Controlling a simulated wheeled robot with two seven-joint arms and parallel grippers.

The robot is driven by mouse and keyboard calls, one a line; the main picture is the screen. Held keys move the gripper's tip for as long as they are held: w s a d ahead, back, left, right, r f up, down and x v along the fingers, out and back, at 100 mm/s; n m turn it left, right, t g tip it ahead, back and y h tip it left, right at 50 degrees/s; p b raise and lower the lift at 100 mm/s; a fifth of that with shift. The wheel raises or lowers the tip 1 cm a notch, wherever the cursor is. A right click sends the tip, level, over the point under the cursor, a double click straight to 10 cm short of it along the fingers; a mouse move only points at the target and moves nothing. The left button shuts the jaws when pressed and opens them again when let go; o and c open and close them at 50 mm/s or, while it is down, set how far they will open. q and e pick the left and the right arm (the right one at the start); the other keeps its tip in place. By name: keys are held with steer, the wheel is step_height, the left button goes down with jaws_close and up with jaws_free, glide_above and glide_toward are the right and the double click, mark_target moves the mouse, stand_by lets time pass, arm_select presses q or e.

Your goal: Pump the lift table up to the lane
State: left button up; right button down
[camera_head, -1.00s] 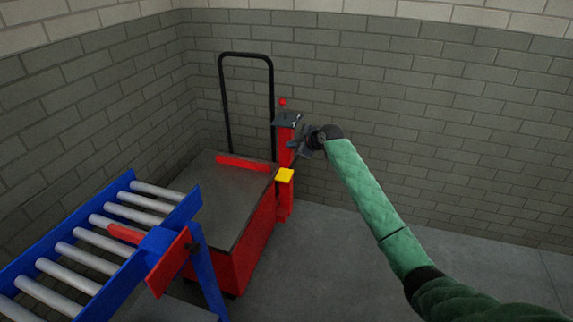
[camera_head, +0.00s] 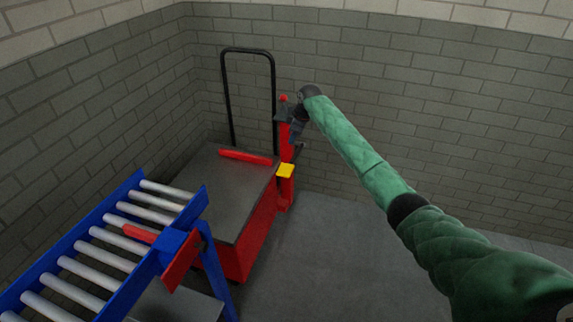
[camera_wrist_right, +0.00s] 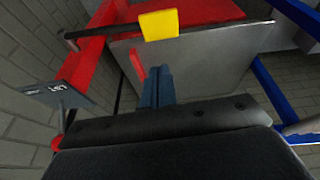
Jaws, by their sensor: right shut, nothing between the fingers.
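The red lift table (camera_head: 226,185) has a dark flat top and stands beside the blue roller lane. A red post (camera_head: 285,190) rises at its right rear, with a yellow pedal-like block (camera_head: 285,170) on it and a red knob (camera_head: 283,99) at its top. The yellow block also shows in the right wrist view (camera_wrist_right: 159,25), on a dark bar. My right gripper (camera_head: 297,133) points down beside the upper post, above the yellow block. In the right wrist view its fingers (camera_wrist_right: 158,80) are together and empty, apart from the yellow block. My left gripper is out of view.
The blue roller lane (camera_head: 105,225) with a red flag-like plate (camera_head: 180,262) is at the lower left. A black push handle (camera_head: 249,50) stands behind the table. A dark labelled plate (camera_wrist_right: 58,95) sits by the post. Floor at right is clear.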

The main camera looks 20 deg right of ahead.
mark_target(284, 170)
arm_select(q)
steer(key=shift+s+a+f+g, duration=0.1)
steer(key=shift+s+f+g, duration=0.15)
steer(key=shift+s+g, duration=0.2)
arm_select(e)
steer(key=shift+s+m, duration=0.3)
steer(key=shift+s, duration=0.05)
steer(key=shift+f, duration=0.15)
